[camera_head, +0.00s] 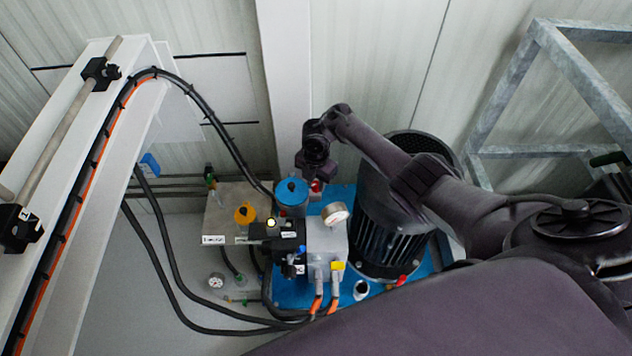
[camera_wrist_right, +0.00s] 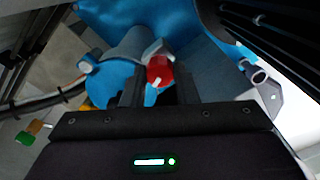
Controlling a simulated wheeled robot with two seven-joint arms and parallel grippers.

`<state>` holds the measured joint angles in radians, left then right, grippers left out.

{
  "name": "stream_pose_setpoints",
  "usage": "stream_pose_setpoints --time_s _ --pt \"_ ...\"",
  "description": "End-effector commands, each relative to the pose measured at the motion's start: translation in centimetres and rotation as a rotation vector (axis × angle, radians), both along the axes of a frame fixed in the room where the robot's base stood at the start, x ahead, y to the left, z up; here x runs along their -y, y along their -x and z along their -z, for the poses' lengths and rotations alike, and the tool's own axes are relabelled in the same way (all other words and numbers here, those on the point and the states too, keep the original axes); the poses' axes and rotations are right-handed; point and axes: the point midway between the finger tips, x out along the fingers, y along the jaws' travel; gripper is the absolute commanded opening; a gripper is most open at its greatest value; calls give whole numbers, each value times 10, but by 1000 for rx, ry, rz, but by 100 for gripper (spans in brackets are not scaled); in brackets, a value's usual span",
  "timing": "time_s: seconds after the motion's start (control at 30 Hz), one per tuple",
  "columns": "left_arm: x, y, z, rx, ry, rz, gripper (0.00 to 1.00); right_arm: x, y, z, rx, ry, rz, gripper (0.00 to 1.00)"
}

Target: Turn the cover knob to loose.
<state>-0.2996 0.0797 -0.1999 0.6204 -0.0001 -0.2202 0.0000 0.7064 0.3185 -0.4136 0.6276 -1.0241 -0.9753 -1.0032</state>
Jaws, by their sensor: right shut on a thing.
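The small red cover knob (camera_head: 316,186) sits on the pump unit, just right of the blue round cap (camera_head: 292,192). In the wrist view the red knob (camera_wrist_right: 160,70) shows between the dark fingers of my right gripper (camera_wrist_right: 157,90), with a light blue piece below it. My right gripper (camera_head: 316,174) reaches down from above and is shut on the knob. The fingers partly hide the knob and its mount. I cannot read its turned position. My left gripper is not in view.
A large dark motor (camera_head: 385,240) stands close to the right of the knob. Black hoses (camera_head: 165,255) loop on the left. A metal frame (camera_head: 585,80) stands at the right.

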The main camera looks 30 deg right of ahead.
Motion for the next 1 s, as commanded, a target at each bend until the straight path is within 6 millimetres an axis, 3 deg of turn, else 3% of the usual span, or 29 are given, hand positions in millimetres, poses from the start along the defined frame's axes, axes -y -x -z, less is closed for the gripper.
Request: stream_pose_setpoints --time_s 0.5,0.53,0.7,1.0 --pt "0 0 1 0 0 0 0 0 1 0 -1 0 -22 4" --pt "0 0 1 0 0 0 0 0 1 0 -1 0 -22 28" --pt "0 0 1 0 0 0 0 0 0 0 -1 0 -22 49" --pt "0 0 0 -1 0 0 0 0 0 -3 0 0 -21 49"
